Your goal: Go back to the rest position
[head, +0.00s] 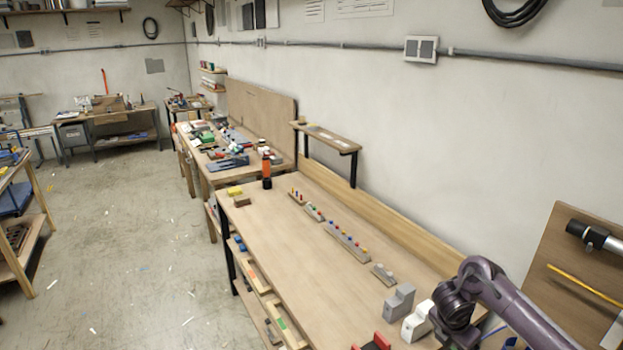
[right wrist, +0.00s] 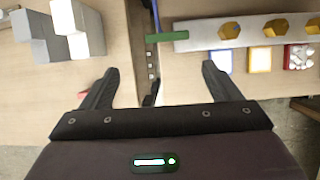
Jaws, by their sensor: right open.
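My right arm (head: 510,300) comes in from the lower right in the head view, over the near end of the long workbench (head: 300,235). Its gripper is not clearly seen there. In the right wrist view my right gripper (right wrist: 157,90) is open, its two dark fingers wide apart with nothing held between them. The fingers are above wooden surfaces with a dark gap between them. My left gripper does not show in either view.
Grey block (head: 399,301) and white block (head: 418,321) stand close to my right arm. The wrist view shows a pale bar (right wrist: 245,34) with orange knobs and a green-ended piece. Small coloured pegs on strips (head: 345,242) line the bench. Floor at left is open.

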